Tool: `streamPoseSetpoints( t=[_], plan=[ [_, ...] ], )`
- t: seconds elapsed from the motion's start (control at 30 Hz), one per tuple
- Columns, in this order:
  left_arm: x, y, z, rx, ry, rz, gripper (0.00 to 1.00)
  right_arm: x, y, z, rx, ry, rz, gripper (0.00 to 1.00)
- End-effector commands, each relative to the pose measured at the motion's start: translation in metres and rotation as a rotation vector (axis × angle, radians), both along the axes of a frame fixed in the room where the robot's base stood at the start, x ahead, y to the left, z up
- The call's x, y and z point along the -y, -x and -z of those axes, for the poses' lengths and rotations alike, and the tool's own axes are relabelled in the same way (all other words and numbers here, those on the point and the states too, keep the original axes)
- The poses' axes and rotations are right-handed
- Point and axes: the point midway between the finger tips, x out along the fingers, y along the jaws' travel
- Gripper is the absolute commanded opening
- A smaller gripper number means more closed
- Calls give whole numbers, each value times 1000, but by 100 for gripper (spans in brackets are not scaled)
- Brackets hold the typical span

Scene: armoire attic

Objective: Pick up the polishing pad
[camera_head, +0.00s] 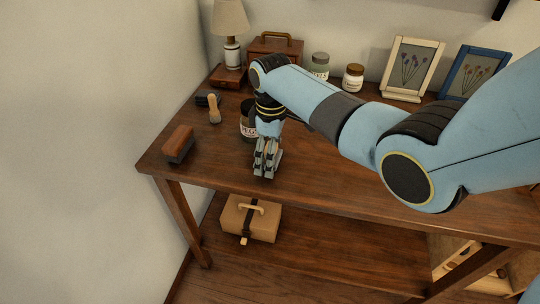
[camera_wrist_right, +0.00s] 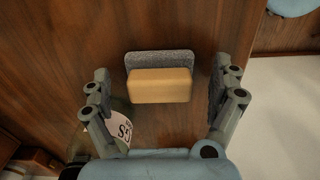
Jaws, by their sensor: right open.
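The polishing pad, a tan block (camera_wrist_right: 160,86) on a grey felt base, lies on the wooden tabletop (camera_head: 330,190). In the right wrist view it sits between the two fingers of my right gripper (camera_wrist_right: 165,97), with a gap on each side. My right gripper (camera_head: 266,158) is open and points down at the table near its front edge. In the head view the pad cannot be made out; the gripper seems to cover it. My left gripper is not in view.
A labelled jar (camera_head: 247,120) stands close behind my right gripper. A brush (camera_head: 178,145) and a wooden-handled tool (camera_head: 214,109) lie left. A lamp (camera_head: 232,52), jars (camera_head: 353,77) and picture frames (camera_head: 412,68) line the back. A case (camera_head: 249,219) rests on the lower shelf.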

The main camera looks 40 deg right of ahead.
Motion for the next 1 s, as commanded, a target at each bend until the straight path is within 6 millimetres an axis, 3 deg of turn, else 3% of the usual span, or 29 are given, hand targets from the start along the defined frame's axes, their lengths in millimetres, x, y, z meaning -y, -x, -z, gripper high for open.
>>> streamPoseSetpoints(
  t=[0.07, 0.5, 0.77, 1.0],
  plan=[
    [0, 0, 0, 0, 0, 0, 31, 0, 0, 0, 0, 0, 0, 88],
    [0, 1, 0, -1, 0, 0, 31, 0, 0, 0, 0, 0, 0, 33],
    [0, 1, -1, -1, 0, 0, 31, 0, 0, -2, 0, 0, 0, 33],
    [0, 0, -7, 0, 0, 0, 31, 0, -1, -26, 3, 0, 0, 33]
  ],
)
